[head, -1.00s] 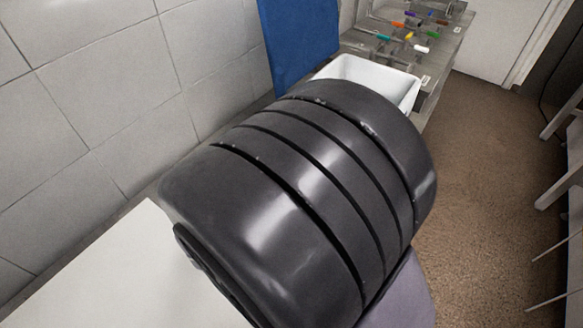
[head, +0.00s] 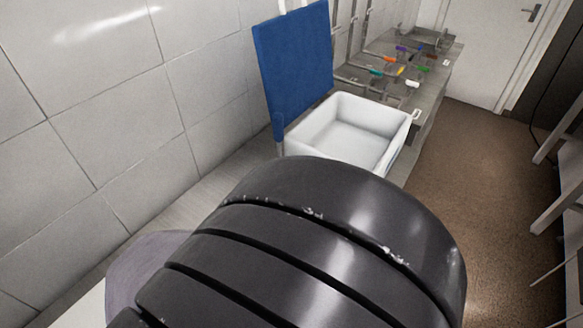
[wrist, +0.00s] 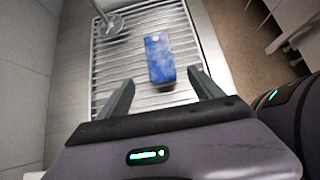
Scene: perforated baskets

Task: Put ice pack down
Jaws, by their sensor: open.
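The ice pack (wrist: 160,60) is a blue block lying on a slatted metal rack in the wrist view. I cannot tell how far above the rack the fingers are. In the head view my dark arm fills the lower part, and the gripper and ice pack are hidden.
The slatted rack (wrist: 112,68) has a round metal piece (wrist: 108,25) at its far left. In the head view a white bin (head: 345,135) stands before a blue panel (head: 295,70). Small coloured items (head: 400,68) lie on the counter beyond. Brown floor (head: 480,160) is open at right.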

